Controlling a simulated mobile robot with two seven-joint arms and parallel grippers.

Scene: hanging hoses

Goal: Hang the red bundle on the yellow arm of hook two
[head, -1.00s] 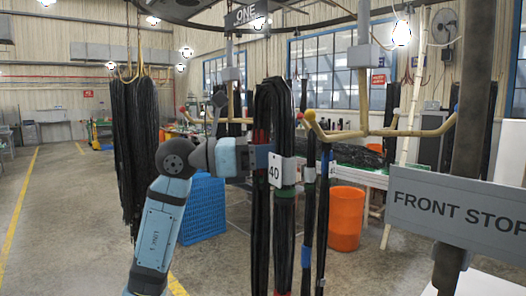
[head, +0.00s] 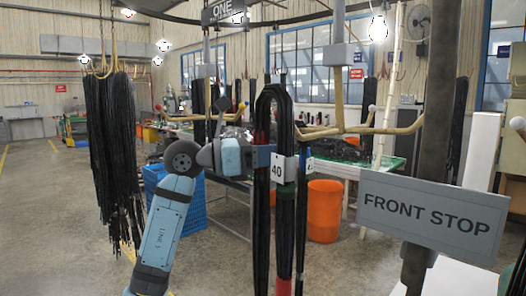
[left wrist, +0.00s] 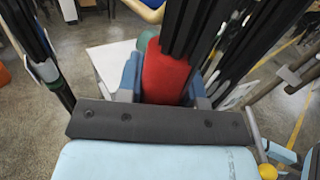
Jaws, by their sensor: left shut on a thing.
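In the left wrist view, the red band (left wrist: 165,77) sits between the blue fingers of the gripper (left wrist: 165,85). Behind the bundle is a hook with yellow arms (head: 400,129) under a grey box. Its left arm's tip is hidden or unclear behind the bundle. No label reading two shows. My right gripper is not in view.
A grey FRONT STOP sign (head: 432,212) on a dark post stands close on the right. Dark hoses (head: 112,150) hang at left. An orange bin (head: 323,210) and blue crate (head: 206,205) stand behind.

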